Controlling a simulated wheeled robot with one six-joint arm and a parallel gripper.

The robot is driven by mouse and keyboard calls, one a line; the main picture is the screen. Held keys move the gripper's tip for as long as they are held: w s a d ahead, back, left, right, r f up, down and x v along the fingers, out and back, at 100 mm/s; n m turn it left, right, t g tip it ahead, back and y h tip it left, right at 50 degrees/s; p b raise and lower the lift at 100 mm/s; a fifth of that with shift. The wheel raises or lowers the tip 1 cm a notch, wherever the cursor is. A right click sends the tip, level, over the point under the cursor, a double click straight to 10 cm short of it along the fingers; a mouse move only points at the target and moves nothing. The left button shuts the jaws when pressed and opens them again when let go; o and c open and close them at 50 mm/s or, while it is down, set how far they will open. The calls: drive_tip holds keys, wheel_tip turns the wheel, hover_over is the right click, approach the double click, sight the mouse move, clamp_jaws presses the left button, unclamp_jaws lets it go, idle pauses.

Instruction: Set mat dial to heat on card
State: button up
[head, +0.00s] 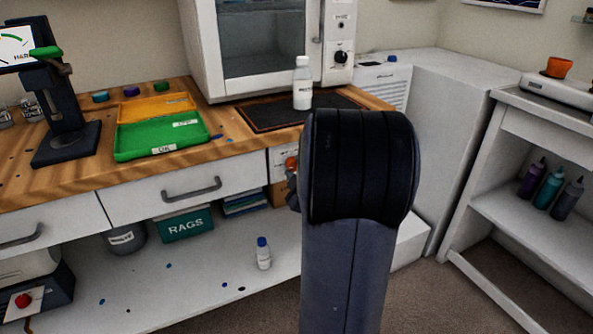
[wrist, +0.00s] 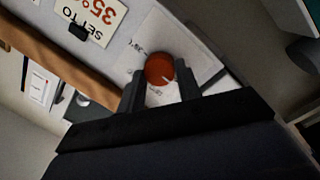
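The mat dial (wrist: 159,69) is a round orange-red knob with a white pointer mark, on a white panel (wrist: 196,52) with printed marks too small to read. My gripper (wrist: 160,80) has one dark finger on each side of the knob, very close to its edges; I cannot tell whether they press on it. The card (wrist: 98,17) beside the panel reads "SET TO 35°", its end cut off.
A white bottle (head: 302,85) stands on the mat, in front of the white oven (head: 262,45). Green (head: 160,139) and orange (head: 157,106) trays lie to the left. A drawer (head: 180,190) is left of the dial. A shelf unit (head: 520,200) stands at right.

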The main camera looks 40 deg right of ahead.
drive_tip(key=c, duration=0.4)
drive_tip(key=shift+c, duration=0.2)
